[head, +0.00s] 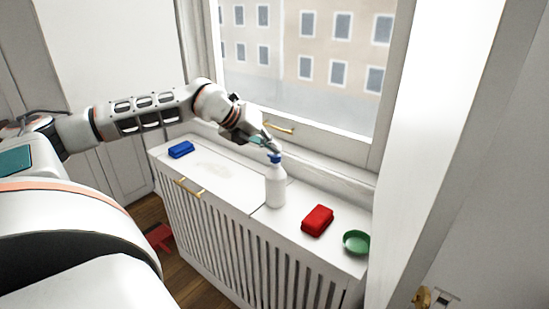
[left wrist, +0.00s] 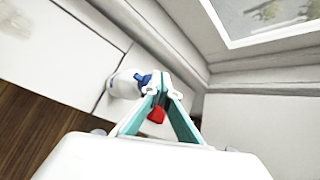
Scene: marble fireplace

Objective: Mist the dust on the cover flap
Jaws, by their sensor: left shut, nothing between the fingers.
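A white spray bottle (head: 276,187) with a blue head stands upright on the white slatted cover below the window. My left gripper (head: 271,147) is shut and empty, with its fingertips at or just above the bottle's head; I cannot tell whether they touch. In the left wrist view the closed fingertips (left wrist: 163,93) show beside the blue head, and the bottle (left wrist: 124,84) lies to their left. The cover flap (head: 225,192) is the left part of the top, with a brass handle on its front edge. A faint grey dust patch (head: 213,168) lies on it. My right gripper is not in view.
A blue sponge (head: 181,149) lies at the flap's far left end. A red sponge (head: 317,220) and a green bowl (head: 356,242) sit right of the bottle. The window frame (head: 335,148) rises behind. A red object (head: 159,237) lies on the floor.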

